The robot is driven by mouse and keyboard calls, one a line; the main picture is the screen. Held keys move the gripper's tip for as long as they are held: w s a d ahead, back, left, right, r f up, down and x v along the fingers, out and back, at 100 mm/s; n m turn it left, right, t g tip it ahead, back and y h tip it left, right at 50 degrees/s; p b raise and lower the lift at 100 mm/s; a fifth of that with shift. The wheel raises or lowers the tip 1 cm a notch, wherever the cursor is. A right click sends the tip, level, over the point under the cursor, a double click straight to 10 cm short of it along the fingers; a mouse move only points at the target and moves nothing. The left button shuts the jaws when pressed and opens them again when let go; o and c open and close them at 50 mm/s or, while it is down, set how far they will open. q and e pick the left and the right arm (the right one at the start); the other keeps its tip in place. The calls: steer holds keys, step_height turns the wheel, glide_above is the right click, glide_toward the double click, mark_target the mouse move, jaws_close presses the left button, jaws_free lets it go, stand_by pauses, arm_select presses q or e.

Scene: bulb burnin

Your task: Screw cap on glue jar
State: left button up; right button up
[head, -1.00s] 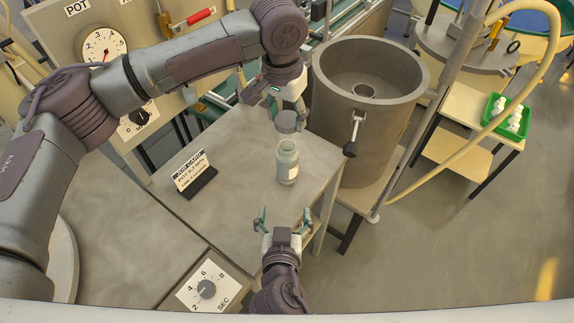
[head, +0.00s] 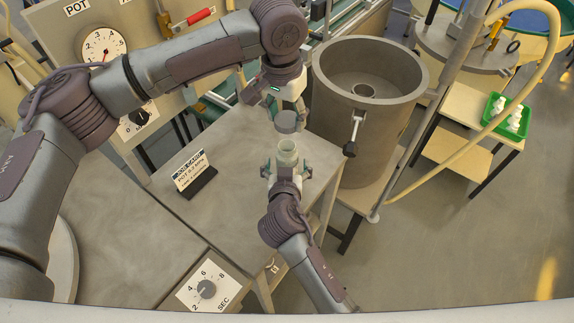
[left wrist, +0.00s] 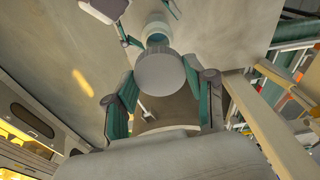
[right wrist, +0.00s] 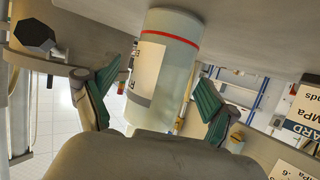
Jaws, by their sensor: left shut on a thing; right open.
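The glue jar (head: 287,152) stands upright on the grey table, open at the top. It is pale and translucent with a white label and a red line in the right wrist view (right wrist: 168,75). My left gripper (head: 279,106) is shut on the grey round cap (head: 286,121), holding it above and just behind the jar. The cap's flat face fills the middle of the left wrist view (left wrist: 160,71). My right gripper (head: 287,171) is open, its fingers on either side of the jar. In the right wrist view gaps show between both fingers and the jar.
A job card sign (head: 194,173) stands left of the jar on the table (head: 235,140). A large grey pot (head: 365,125) with a side handle stands close on the right. A green tray (head: 507,115) with white bottles is farther right.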

mark_target(287, 146)
steer(key=shift+w+f, duration=0.15)
steer(key=shift+w, duration=0.2)
jaws_close()
arm_select(q)
steer(key=shift+f, duration=2.5)
steer(key=shift+f, duration=0.85)
steer(key=shift+f, duration=0.6)
